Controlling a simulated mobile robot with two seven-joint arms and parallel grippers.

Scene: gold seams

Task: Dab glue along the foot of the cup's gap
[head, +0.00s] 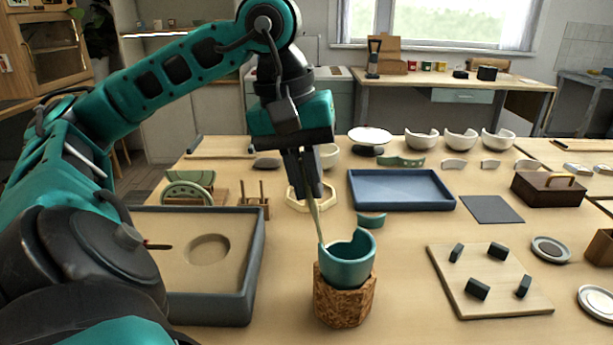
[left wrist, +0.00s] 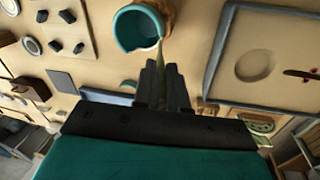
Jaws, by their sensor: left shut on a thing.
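The teal cup (head: 347,262) stands upright in a cork-like octagonal holder (head: 343,303), with a gap in its rim on the far side. The cup also shows in the left wrist view (left wrist: 128,35). My left gripper (head: 308,190) is above and behind the cup, shut on a thin pale stick (head: 315,222). The stick points down, its tip at the cup's left rim beside the gap; I cannot tell whether it touches. The stick also shows in the left wrist view (left wrist: 159,58). A teal curved shard (head: 371,220) lies behind the cup. My right gripper is not in view.
A sand tray (head: 250,268) with a round hollow stands left of the cup. A blue tray (head: 400,205) lies behind. A board (head: 460,290) with several dark pegs is at right, near a grey mat (head: 491,209) and a wooden box (head: 535,192). White broken bowls (head: 460,140) stand farther back.

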